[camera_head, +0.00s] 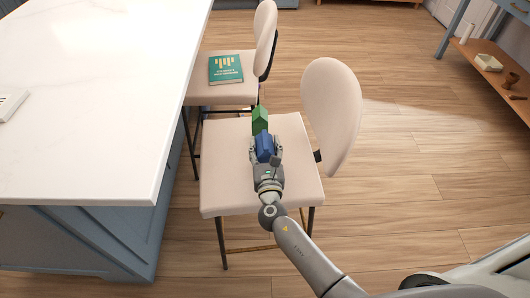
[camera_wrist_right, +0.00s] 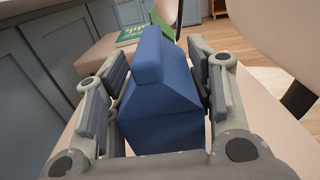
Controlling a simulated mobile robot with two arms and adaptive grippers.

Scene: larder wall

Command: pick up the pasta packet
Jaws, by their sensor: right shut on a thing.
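My right gripper (camera_head: 265,142) is over the seat of the nearer cream chair (camera_head: 226,185), with a finger on each side of a blue packet (camera_head: 265,150). The right wrist view shows the blue packet (camera_wrist_right: 160,112) close up between both fingers, with a sloped top and a raised ridge. No label shows on it, so I cannot read whether it is pasta. I cannot tell whether its base touches the seat. A green carton (camera_head: 260,119) stands just beyond it at the seat's far edge. My left gripper is not in view.
A white-topped island (camera_head: 95,90) lies close on the left. A green book (camera_head: 226,68) lies on the farther chair's seat (camera_head: 215,93). The nearer chair's backrest (camera_head: 332,115) rises to the right of my gripper. A low wooden shelf (camera_head: 495,75) with small items is at the far right.

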